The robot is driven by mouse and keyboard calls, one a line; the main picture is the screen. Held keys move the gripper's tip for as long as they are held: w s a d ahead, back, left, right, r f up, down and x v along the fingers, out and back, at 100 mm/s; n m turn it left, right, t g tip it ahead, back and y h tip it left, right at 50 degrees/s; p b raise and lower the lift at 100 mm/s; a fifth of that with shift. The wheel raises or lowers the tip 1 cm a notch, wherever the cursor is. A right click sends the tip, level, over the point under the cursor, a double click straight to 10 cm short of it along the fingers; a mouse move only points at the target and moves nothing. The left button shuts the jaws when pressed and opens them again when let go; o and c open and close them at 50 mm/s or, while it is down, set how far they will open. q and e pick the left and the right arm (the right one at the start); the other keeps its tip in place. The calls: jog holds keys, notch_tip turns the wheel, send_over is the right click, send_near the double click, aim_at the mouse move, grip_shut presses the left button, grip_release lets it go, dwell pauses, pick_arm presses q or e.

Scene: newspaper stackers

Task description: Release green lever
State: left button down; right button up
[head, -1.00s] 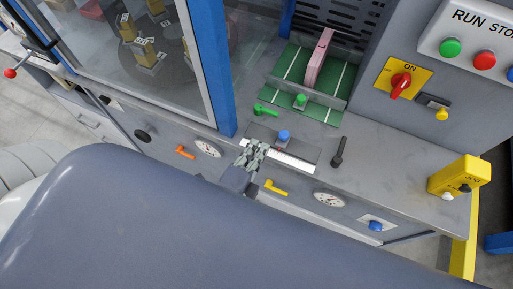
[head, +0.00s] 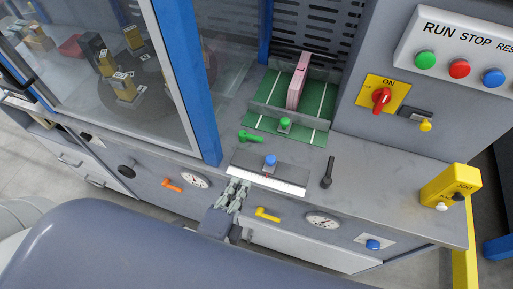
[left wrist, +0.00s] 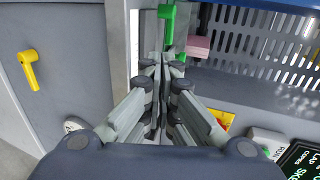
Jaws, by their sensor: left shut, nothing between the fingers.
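The green lever (head: 250,136) lies on the grey worktop, left of the green knob (head: 284,125) on the striped green feeder plate. My left gripper (head: 235,188) is shut and empty at the front edge of the worktop, below the lever in the head view and apart from it. In the left wrist view, my left gripper's closed fingers (left wrist: 161,70) point toward a green lever (left wrist: 167,22), with a visible gap between them. The right gripper is in neither view.
A metal ruler plate (head: 268,178) with a blue knob (head: 270,161) and a black lever (head: 327,173) are near the gripper. A yellow lever (head: 267,214) is on the front panel. A blue post (head: 203,100) stands left. A pink block (head: 298,82) stands on the feeder.

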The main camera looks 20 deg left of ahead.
aim_at(262, 142)
pick_arm(q)
jog(key=p+x, duration=0.1)
jog(key=x, duration=0.3)
jog(key=p+x, duration=0.2)
jog(key=x, duration=0.3)
jog(key=r+p+x, duration=0.1)
jog(key=x, duration=0.3)
jog(key=shift+w+p, duration=0.35)
jog(key=shift+w, duration=0.05)
jog(key=shift+w, duration=0.1)
jog(key=shift+w+d, duration=0.15)
jog(key=shift+w, duration=0.05)
jog(key=shift+s, duration=0.1)
jog(key=v, duration=1.1)
jog(key=shift+s+r, duration=0.2)
jog(key=shift+s, duration=0.1)
